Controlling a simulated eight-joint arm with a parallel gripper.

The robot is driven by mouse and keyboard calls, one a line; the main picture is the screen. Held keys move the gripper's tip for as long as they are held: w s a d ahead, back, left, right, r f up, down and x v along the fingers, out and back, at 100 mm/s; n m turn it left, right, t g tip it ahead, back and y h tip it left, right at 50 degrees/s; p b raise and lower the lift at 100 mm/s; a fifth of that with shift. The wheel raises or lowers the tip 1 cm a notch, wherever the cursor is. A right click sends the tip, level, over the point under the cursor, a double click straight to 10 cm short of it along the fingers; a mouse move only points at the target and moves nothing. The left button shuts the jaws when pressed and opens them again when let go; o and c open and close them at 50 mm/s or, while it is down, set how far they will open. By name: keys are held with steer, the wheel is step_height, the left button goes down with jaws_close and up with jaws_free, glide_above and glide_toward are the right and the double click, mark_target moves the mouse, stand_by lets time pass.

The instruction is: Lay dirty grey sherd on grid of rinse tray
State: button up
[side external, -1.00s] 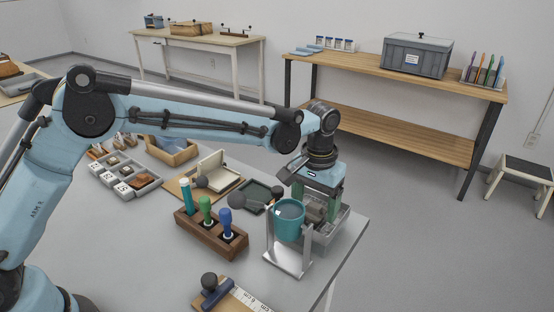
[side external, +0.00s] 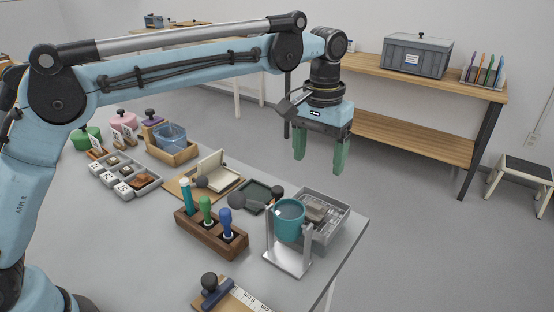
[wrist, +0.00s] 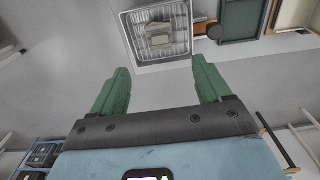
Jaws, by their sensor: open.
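The rinse tray (side external: 331,234) is a grey tray at the table's far right corner, and it also shows at the top of the wrist view (wrist: 180,52). A grey-brown sherd (side external: 314,212) lies in the tray, and in the wrist view a pale grey-brown piece (wrist: 160,40) rests on the grid. Whether this is one piece or two cannot be told. My gripper (side external: 319,166) is raised above the tray, with green fingers apart and nothing between them. In the wrist view, my gripper (wrist: 160,66) is also open and empty, clear of the tray.
A teal pot (side external: 289,222) in a metal stand is close in front of the tray. A wooden block (side external: 208,238) with coloured-handled tools, a dark shallow tray (side external: 257,192) and a compartment tray (side external: 126,176) stand to the left. The air around my gripper is free.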

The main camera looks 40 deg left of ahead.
steer(key=s+a+r+t, duration=0.1)
steer(key=s+a+t, duration=0.4)
steer(key=s+a, duration=0.9)
steer(key=s+a+f+t, duration=0.2)
steer(key=s+a+f, duration=0.2)
steer(key=s+f, duration=0.1)
steer(key=shift+a, duration=0.2)
